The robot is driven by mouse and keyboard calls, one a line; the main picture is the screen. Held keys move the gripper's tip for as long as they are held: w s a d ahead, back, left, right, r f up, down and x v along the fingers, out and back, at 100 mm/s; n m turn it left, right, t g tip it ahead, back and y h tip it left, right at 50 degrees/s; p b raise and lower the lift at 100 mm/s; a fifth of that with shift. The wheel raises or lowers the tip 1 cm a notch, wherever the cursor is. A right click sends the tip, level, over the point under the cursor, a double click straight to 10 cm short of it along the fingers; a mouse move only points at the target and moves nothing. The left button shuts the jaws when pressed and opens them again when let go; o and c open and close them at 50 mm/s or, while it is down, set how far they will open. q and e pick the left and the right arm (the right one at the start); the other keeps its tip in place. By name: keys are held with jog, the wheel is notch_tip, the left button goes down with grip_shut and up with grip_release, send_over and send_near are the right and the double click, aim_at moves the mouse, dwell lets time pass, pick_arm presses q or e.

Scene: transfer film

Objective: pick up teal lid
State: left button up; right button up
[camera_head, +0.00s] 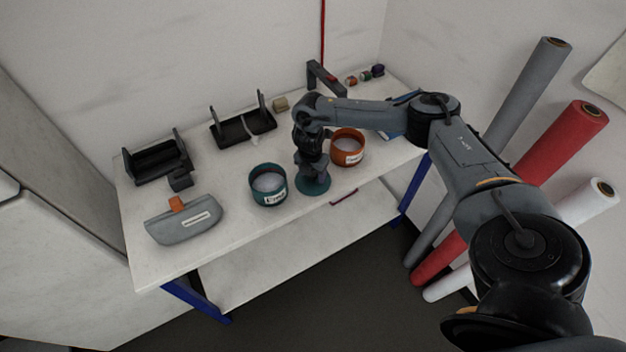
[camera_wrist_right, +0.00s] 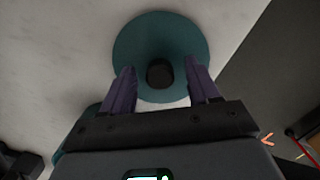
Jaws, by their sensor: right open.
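The teal lid (camera_head: 314,187) lies flat on the white table between the teal pot (camera_head: 268,186) and the orange pot (camera_head: 347,149). My right gripper (camera_head: 311,178) is directly above the lid, pointing down. In the right wrist view the lid (camera_wrist_right: 130,40) is a teal disc with a dark round knob (camera_wrist_right: 160,73). The open fingers of my right gripper (camera_wrist_right: 161,80) stand to either side of the knob, with a gap on both sides. Whether the fingertips touch the lid is not clear. My left gripper is out of view.
A grey bag-like item with an orange top (camera_head: 184,222) lies at the table's left front. Black holders (camera_head: 157,160) stand at the back left. The white table (camera_head: 225,250) is bare along its front edge. Several rolls (camera_head: 540,152) lean at the right.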

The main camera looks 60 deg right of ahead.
jog(key=shift+c, duration=0.3)
jog(key=c, duration=1)
jog(key=shift+c, duration=0.2)
jog(key=shift+r, duration=0.1)
